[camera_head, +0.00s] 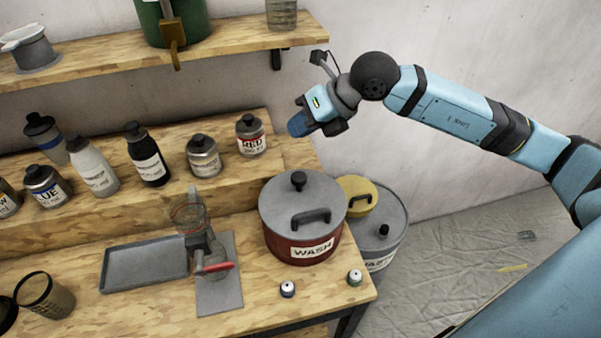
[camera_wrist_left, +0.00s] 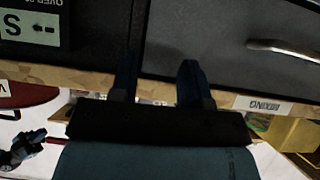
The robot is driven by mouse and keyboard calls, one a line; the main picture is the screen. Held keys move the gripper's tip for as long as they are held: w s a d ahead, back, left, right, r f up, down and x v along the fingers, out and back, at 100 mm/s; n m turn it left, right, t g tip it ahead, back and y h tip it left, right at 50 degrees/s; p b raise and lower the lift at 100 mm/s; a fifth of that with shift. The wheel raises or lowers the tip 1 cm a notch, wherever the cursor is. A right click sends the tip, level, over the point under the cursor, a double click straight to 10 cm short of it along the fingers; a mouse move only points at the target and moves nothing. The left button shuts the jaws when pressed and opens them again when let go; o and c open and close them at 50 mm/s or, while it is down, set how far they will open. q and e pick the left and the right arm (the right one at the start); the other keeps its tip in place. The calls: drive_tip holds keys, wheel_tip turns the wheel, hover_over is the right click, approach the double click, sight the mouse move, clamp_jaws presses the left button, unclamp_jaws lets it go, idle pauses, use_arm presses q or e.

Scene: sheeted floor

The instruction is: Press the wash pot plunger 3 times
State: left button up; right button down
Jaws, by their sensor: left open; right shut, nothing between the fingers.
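The wash pot (camera_head: 290,240) is a dark red pot with a grey lid and a white WASH label, upright on the wooden bench's right end. Its lid carries a black plunger knob (camera_head: 298,180) at the back and a black bar handle (camera_head: 310,216) in front. My right gripper (camera_head: 299,127) is shut and empty, in the air above and behind the pot, apart from the plunger. My left gripper (camera_wrist_left: 157,68) shows only in the left wrist view. Its two dark fingers are apart with nothing between them, before dark grey fronts.
A grey waste drum (camera_head: 395,220) with a yellow lid piece (camera_head: 357,195) stands right of the pot. A red-handled device on a grey plate (camera_head: 218,295) stands to its left, with a tray (camera_head: 145,264) and several bottles beyond. A silver handle (camera_wrist_left: 285,50) shows in the left wrist view.

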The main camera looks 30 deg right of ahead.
drive_tip(key=shift+s, duration=0.1)
drive_tip(key=b, duration=0.4)
hover_over(301, 174)
wheel_tip(301, 174, down, 8)
drive_tip(key=shift+r, duration=0.1)
drive_tip(key=shift+f+b, duration=0.45)
drive_tip(key=shift+f, duration=0.05)
drive_tip(key=shift+f, duration=0.1)
idle(1.6)
drive_tip(key=shift+f+b, duration=0.3)
drive_tip(key=shift+b, duration=0.25)
